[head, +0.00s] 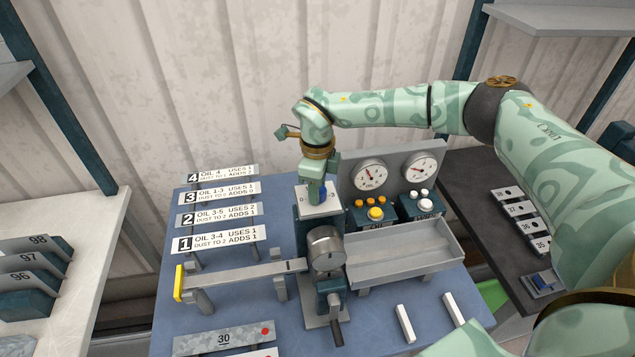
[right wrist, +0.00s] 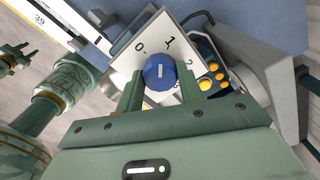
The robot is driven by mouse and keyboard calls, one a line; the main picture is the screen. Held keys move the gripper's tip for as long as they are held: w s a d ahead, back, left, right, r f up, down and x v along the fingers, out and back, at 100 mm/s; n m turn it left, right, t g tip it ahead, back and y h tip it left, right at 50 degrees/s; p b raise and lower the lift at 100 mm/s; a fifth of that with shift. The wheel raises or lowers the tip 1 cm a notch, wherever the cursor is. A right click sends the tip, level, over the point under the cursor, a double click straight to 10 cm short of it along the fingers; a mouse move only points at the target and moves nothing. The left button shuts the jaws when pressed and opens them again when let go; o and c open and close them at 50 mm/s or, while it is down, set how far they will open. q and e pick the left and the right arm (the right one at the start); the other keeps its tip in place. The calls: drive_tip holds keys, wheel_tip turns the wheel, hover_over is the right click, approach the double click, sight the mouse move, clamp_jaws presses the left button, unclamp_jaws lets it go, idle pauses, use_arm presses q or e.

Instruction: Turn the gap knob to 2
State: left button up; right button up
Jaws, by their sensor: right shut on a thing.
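The white line points up toward the space between the 0 and the 1. My right gripper (right wrist: 158,84) is shut on the knob, one finger on each side. In the head view my right gripper (head: 317,190) reaches down onto the plate (head: 318,208) on top of the bender, with part of the blue knob (head: 323,188) showing. My left gripper is not seen in the head view.
Two gauges (head: 370,174) and control boxes with orange and white buttons (head: 376,213) stand right of the knob. A metal tray (head: 400,255) lies before them. Numbered rule strips (head: 218,240) are at left. A drum (head: 326,249) and crank handle (head: 336,330) are in front.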

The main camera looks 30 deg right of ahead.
drive_tip(key=m+p, duration=0.1)
drive_tip(key=m, duration=0.2)
drive_tip(key=shift+w+r+m, duration=0.1)
drive_tip(key=shift+r+m, duration=0.05)
drive_tip(key=shift+m, duration=0.25)
drive_tip(key=m, duration=0.3)
drive_tip(key=shift+m+p, duration=0.3)
drive_tip(key=shift+p, duration=0.05)
drive_tip(key=m+p, duration=0.1)
drive_tip(key=m, duration=0.3)
drive_tip(key=shift+m, duration=2)
drive_tip(key=shift+p, duration=0.3)
drive_tip(key=o, duration=1)
wheel_tip(320, 180, up, 16)
drive_tip(key=b, duration=0.2)
